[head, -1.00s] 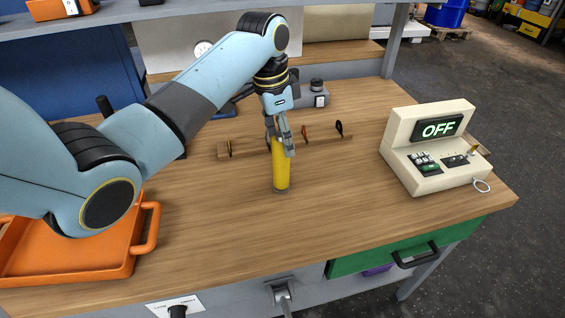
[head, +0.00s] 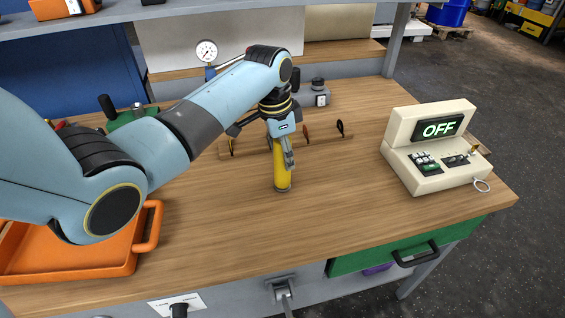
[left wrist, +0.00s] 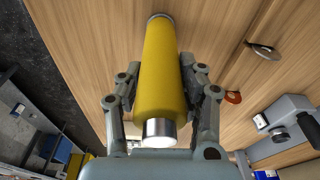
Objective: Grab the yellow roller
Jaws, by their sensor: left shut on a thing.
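The yellow roller (head: 282,178) stands upright on the wooden workbench in the head view, with a metal end at its base. My left gripper (head: 282,158) comes down from above around its upper part. In the left wrist view the yellow roller (left wrist: 159,65) runs between the two fingers of my left gripper (left wrist: 161,95), with its silver end (left wrist: 159,131) close to the palm. The fingers are shut on the roller from both sides. My right gripper does not show.
A wooden rack (head: 325,139) with several small tools lies just behind the roller. A control box (head: 433,150) reading OFF stands at right. An orange tray (head: 148,232) is at front left. A gauge (head: 206,52) stands behind my arm. The bench front is clear.

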